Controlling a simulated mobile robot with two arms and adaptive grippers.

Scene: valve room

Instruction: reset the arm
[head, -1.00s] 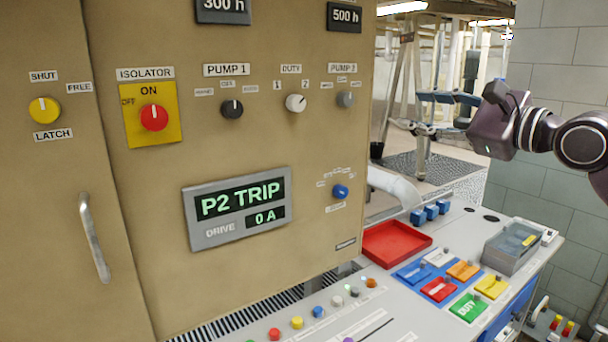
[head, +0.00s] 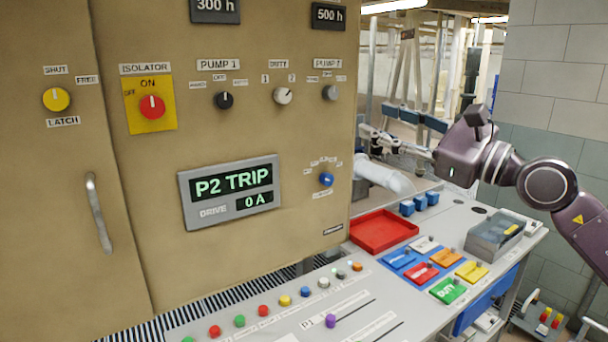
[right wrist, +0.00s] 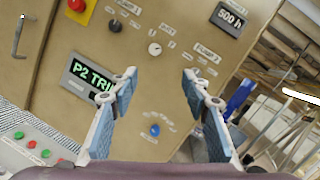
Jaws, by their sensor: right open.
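My right gripper (head: 378,132) is open, and I see nothing held in it. In the head view it is raised beside the cabinet's right edge, above the desk. In the right wrist view its two blue-padded fingers (right wrist: 158,84) are spread apart towards the cabinet (head: 140,220). The blue knob (head: 326,180) on the cabinet shows between and beyond the fingers (right wrist: 155,130). The display (head: 230,190) reads P2 TRIP and 0 A. The red isolator knob (head: 152,107) is on a yellow plate. My left gripper does not show.
Below stands a desk with a red tray (head: 383,231), coloured tags on a blue board (head: 407,271), a grey box (head: 493,236) and a purple slider knob (head: 331,321). A white curved pipe (head: 383,178) is near the gripper. A tiled wall (head: 560,70) stands at the right.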

